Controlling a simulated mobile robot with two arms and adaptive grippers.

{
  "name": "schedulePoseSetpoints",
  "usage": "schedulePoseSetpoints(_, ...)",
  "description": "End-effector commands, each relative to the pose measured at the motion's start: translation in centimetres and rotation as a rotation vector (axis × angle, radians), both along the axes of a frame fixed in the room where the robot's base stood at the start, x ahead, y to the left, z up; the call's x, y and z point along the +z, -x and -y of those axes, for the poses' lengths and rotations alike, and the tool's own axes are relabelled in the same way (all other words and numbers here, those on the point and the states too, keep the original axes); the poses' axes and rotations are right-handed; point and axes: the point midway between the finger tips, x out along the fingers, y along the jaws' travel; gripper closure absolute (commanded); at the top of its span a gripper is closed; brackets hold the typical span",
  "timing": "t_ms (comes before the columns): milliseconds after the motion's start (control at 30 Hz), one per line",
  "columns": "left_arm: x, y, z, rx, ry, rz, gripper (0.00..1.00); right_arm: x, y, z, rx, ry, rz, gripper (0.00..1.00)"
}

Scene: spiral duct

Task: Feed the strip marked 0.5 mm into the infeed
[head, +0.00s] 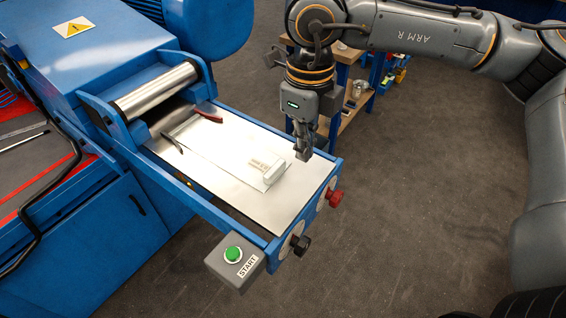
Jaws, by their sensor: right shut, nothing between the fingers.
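A thin, pale metal strip (215,147) lies flat on the infeed table (250,208) of the blue machine. The strip's far end points toward the infeed, under a shiny roller (155,91), between a dark red guide (208,115) and a dark guide (172,143). My right gripper (303,156) is shut and empty, pointing down just right of the white block, apparently apart from it. My left gripper is out of view.
A grey box with a green START button (233,254) hangs at the table's front. A red knob (335,198) and a black knob (300,244) stick out at its right end. A wooden-topped bench (346,112) stands behind. The floor to the right is clear.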

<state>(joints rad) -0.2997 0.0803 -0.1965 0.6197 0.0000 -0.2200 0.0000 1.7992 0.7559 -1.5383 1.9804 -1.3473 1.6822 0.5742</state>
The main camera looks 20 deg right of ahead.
Motion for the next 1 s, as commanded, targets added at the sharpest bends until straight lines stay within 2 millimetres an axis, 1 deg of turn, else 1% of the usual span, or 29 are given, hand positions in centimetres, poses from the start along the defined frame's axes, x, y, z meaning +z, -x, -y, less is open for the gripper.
schedulePoseSetpoints(133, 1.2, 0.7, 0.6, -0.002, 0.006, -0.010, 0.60, -2.4, 0.1, 0.0, 0.002, -0.001, -0.008, 1.00)
schedulePoseSetpoints(433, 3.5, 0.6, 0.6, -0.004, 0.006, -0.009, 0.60, -8.7, 0.2, -0.1, 0.004, -0.004, -0.008, 1.00)
schedulePoseSetpoints(500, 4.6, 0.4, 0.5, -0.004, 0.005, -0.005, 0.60, -8.3, -0.9, -1.0, 0.005, -0.005, -0.003, 1.00)
schedulePoseSetpoints(700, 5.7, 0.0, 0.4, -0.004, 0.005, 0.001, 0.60, -8.6, -2.7, -2.3, 0.003, -0.006, -0.004, 1.00)
schedulePoseSetpoints(1000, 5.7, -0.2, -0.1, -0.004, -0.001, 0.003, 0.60, -8.9, -3.1, -2.6, 0.004, -0.006, -0.004, 1.00)
